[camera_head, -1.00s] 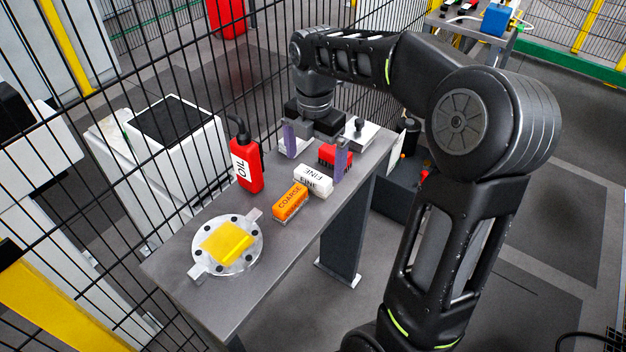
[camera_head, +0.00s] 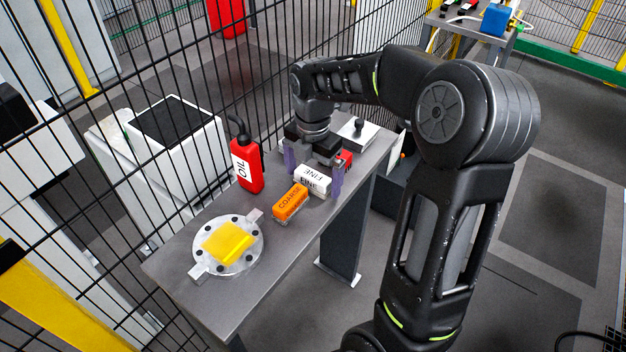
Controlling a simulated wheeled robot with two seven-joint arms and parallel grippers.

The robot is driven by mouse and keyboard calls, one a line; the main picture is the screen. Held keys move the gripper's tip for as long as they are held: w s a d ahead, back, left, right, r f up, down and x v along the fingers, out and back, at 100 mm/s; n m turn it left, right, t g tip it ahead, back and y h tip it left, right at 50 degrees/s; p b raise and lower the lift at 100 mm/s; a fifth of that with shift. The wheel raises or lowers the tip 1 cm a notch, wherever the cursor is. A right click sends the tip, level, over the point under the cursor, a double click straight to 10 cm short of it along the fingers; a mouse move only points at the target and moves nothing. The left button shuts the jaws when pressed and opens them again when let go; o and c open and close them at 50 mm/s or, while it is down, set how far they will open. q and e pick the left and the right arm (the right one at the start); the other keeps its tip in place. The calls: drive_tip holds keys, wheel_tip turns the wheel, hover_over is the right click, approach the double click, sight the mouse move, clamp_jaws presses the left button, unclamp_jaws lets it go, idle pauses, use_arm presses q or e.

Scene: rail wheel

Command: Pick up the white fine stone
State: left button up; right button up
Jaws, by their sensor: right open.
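The white fine stone (camera_head: 314,179) is a small white block marked "FINE" on the grey table. It lies just behind and to the right of the orange coarse stone (camera_head: 290,203). My right gripper (camera_head: 313,172) points down over the back of the white stone, with its purple fingers spread apart. One finger is to the left of the stone and the other is at its right end. I cannot tell whether either finger touches it. My left gripper is not in view.
A red oil bottle (camera_head: 247,165) stands left of the gripper. A red object (camera_head: 345,158) is partly hidden behind the gripper. A metal block with a black knob (camera_head: 358,131) stands behind. A wire fence runs along the left.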

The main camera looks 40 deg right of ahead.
sight(313, 175)
drive_tip(key=shift+c, duration=0.3)
drive_tip(key=c, duration=1.4)
drive_tip(key=shift+c, duration=0.2)
wheel_tip(313, 175, up, 10)
drive_tip(key=shift+r, duration=0.1)
